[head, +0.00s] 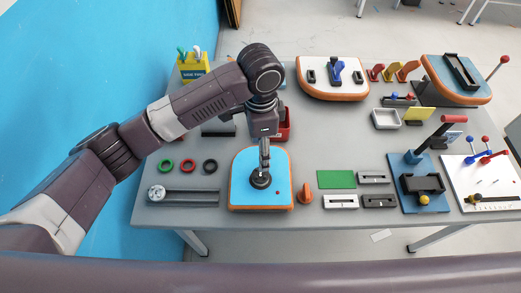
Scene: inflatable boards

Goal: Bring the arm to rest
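My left arm comes in from the left and bends down over the table. Its gripper (263,168) points down over a light blue inflatable board (240,195) with an orange rim. A dark round part (260,180) sits on that board directly under the fingertips. The fingers look narrow and close together from this angle. I cannot tell whether they touch or grip the dark part. My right gripper is not in view.
A blue wall (100,60) stands at left.

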